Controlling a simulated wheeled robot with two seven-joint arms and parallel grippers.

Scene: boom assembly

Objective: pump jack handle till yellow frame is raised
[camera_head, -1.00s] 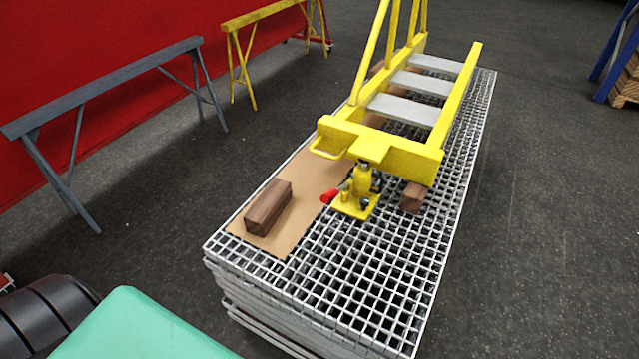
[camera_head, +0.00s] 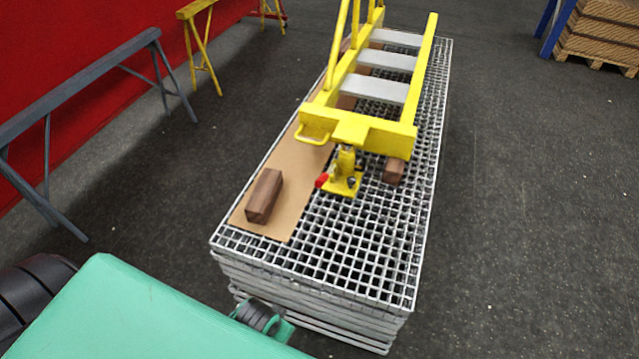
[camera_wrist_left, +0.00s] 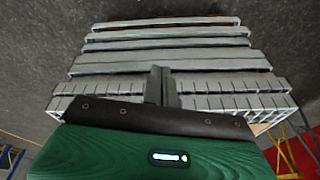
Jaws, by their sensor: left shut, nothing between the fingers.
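The yellow frame (camera_head: 385,133) with grey rungs lies along the top of the grating stack. The yellow jack (camera_head: 344,172) stands on the grating under the frame's near crossbar. A red-tipped part of it (camera_head: 322,181), which looks like the handle or its socket, points to the left. In the left wrist view, my left gripper (camera_wrist_left: 160,75) has its dark fingers together and empty, in front of the stacked gratings' side. In the head view only a green and black part of my arm shows at the bottom. My right gripper is not in view.
The grating stack (camera_head: 300,275) carries a cardboard sheet (camera_head: 285,220) with a brown wooden block (camera_head: 264,195). Another wooden block (camera_head: 394,171) sits under the frame. A grey trestle (camera_head: 75,80) stands at left and pallets (camera_head: 600,30) at upper right. Floor on the right is clear.

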